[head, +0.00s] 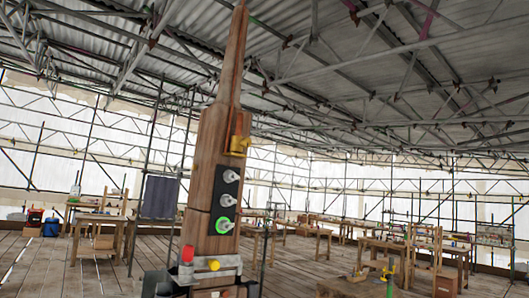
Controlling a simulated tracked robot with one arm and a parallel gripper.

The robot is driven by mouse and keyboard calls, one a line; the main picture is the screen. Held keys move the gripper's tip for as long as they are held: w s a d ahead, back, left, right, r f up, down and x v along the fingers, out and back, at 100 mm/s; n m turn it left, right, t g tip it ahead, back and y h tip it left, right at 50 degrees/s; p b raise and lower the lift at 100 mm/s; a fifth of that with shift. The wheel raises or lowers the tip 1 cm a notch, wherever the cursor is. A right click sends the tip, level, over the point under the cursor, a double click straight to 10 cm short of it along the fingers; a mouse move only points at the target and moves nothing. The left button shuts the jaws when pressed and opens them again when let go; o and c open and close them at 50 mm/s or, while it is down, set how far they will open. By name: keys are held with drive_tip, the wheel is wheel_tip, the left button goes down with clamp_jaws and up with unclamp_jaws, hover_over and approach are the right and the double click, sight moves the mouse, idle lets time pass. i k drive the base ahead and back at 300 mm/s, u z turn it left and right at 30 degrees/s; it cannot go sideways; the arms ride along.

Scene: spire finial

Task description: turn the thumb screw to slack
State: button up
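A tall tapering wooden spire (211,150) stands left of centre, its tip near the roof. A dark plate (219,200) on its face carries several pale knobs one above another. The lowest knob (223,225) has a bright green ring around it. Below, a grey metal bracket (228,266) crosses the spire's foot, with a red knob (187,254) and a yellow knob (213,264). A yellow fitting (240,140) is on the spire's right edge higher up. I cannot tell which of these is the thumb screw or how tight it is. My gripper does not show.
Wooden workbenches (101,221) stand at the left and several more at the right. A near bench (345,288) at the lower right has a green and yellow item (389,275) by it. Scaffold poles stand behind the spire. Plank floor (45,260) is open at the left.

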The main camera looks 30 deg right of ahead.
sight(246, 142)
drive_tip(key=z, duration=0.1)
drive_tip(key=i, duration=1.7)
drive_tip(key=u, duration=0.35)
